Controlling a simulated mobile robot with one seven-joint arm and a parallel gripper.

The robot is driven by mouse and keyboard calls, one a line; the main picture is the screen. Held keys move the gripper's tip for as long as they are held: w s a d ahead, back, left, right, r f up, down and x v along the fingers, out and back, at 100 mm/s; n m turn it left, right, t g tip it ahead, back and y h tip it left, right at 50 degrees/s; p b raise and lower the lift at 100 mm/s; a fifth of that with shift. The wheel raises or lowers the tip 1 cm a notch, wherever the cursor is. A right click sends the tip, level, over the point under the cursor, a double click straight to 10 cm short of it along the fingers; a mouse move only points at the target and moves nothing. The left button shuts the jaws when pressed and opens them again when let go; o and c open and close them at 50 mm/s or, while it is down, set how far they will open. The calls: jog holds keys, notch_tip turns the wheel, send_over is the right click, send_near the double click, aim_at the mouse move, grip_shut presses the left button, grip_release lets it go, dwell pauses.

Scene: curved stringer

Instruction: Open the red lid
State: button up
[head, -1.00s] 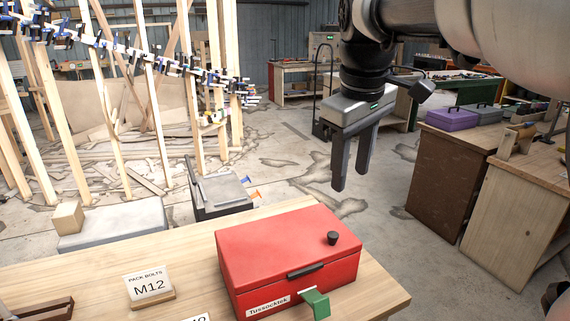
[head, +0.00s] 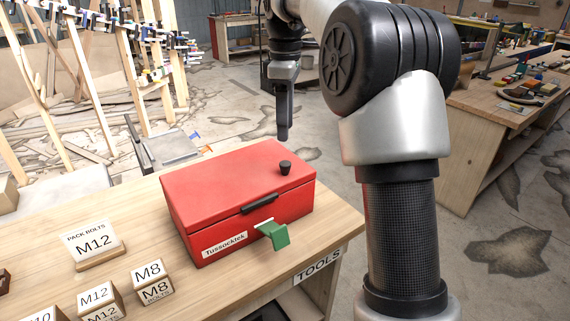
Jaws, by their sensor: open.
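A red toolbox (head: 212,222) stands on the wooden bench, with its red lid (head: 225,182) closed. The lid has a small black knob (head: 285,168) near its right end. A black handle (head: 260,204) sits at the front seam, and a green bracket-like piece (head: 273,234) juts from the front below it. A label reads Tussocktek. My gripper (head: 283,136) is above and behind the lid's right end in the picture, pointing down, apart from the box. It is seen side-on, so one finger mostly hides the other; it is open and nothing shows in it.
A grey case (head: 175,150) lies behind. Timber framing stands at the back left. Another workbench (head: 500,95) is at the right.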

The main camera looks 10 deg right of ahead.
aim_at(285, 163)
notch_tip(285, 163, down, 10)
jog(key=shift+f+b, duration=0.1)
jog(key=shift+b, duration=1.1)
grip_shut()
